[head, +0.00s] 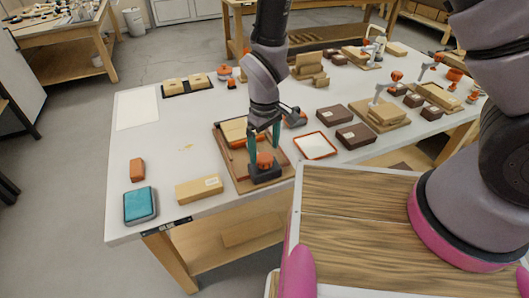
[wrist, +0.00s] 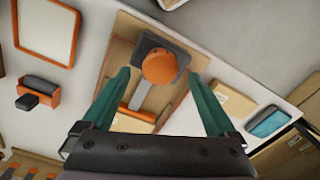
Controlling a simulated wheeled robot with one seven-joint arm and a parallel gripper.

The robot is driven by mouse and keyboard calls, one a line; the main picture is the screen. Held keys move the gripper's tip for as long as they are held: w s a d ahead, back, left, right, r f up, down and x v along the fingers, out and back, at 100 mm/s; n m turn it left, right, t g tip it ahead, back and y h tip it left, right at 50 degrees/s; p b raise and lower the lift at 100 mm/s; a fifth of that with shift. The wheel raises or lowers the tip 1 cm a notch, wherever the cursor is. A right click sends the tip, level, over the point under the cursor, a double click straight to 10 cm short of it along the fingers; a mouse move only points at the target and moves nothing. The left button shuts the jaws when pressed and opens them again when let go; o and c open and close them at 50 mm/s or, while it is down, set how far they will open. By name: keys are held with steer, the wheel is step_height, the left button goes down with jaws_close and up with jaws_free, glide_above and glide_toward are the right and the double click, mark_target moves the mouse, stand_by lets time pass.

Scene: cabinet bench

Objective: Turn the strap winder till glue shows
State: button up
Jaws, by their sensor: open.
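The strap winder (head: 265,173) is a dark block with a round orange knob (head: 265,159), at the near end of a wooden tray (head: 238,172). In the wrist view the knob (wrist: 159,67) sits on the dark block, and a grey strap-like strip (wrist: 141,95) runs from it toward my gripper. My gripper (head: 264,147) points down over the winder. It is open and empty, its two teal fingers on either side of the knob in the wrist view (wrist: 157,77). I cannot tell whether they touch it.
A tan labelled box (head: 199,189), a teal case (head: 140,205) and an orange block (head: 137,168) lie left of the tray. A red-framed white panel (head: 315,146) and dark boxes (head: 355,136) lie to its right.

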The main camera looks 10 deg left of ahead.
mark_target(265, 157)
step_height(265, 157, up, 8)
steer(key=shift+r, duration=0.2)
